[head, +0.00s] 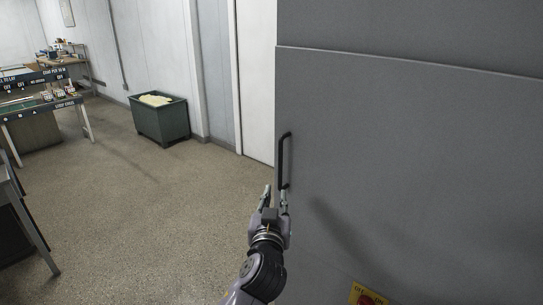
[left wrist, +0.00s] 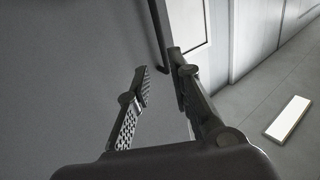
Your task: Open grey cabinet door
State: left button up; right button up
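The grey cabinet door (head: 410,165) fills the right side of the head view and looks shut. Its black vertical bar handle (head: 284,160) is near the door's left edge. My left gripper (head: 275,194) is at the handle's lower end, with its fingers apart. In the left wrist view, the handle (left wrist: 157,30) comes down from the top, and its lower end shows in the gap between the open fingertips (left wrist: 158,66). I cannot tell whether a finger touches it. My right gripper is not in view.
A green bin (head: 160,122) with pale material stands by the back wall. Workbenches with signs (head: 45,102) are at the left. A yellow label with a red mark (head: 367,296) is low on the cabinet. The floor (head: 150,215) left of my arm is clear.

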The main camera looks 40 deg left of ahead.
aim_at(280, 165)
pick_arm(q)
jog(key=p+x, duration=0.4)
jog(key=x, duration=1.3)
jog(key=shift+p, duration=0.4)
jog(key=shift+c, duration=0.5)
grip_shut()
